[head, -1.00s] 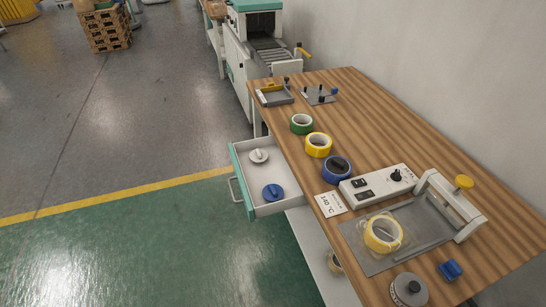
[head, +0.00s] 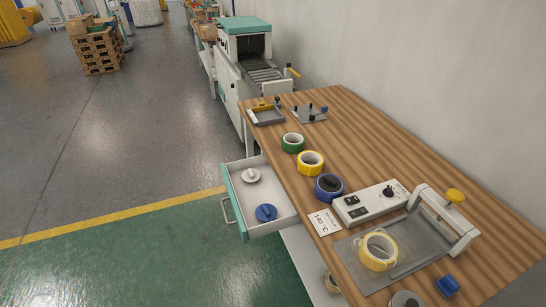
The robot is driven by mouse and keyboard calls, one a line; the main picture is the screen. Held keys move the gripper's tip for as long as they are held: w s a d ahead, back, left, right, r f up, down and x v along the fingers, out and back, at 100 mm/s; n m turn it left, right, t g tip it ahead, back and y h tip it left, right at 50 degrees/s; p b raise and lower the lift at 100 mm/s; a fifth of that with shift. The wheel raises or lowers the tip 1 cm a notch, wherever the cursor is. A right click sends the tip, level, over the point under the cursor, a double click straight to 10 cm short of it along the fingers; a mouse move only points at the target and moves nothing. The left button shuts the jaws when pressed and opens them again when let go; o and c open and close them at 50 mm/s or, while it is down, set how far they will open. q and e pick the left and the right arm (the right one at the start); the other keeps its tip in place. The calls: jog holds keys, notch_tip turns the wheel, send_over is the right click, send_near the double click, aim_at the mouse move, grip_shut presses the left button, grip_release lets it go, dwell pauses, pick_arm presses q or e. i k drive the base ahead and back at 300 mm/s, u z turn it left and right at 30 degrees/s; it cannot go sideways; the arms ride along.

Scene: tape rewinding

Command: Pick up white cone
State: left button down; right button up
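The white cone (head: 251,176) is a small round white piece with a raised knob. It lies in the open drawer (head: 286,219) on the left side of the wooden table. A blue piece of similar shape (head: 266,212) lies nearer to me in the same drawer. The two pieces are apart. Neither of my grippers shows in the head view.
On the table (head: 350,135) stand green (head: 292,143), yellow (head: 310,163) and blue (head: 328,187) tape rolls in a row. A white control box (head: 372,202) and a sealing device (head: 444,217) stand nearer. The floor (head: 130,250) left of the drawer is clear.

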aim_at(250, 176)
jog(key=u, duration=2.15)
jog(key=i, duration=3.1)
jog(key=z, duration=5.05)
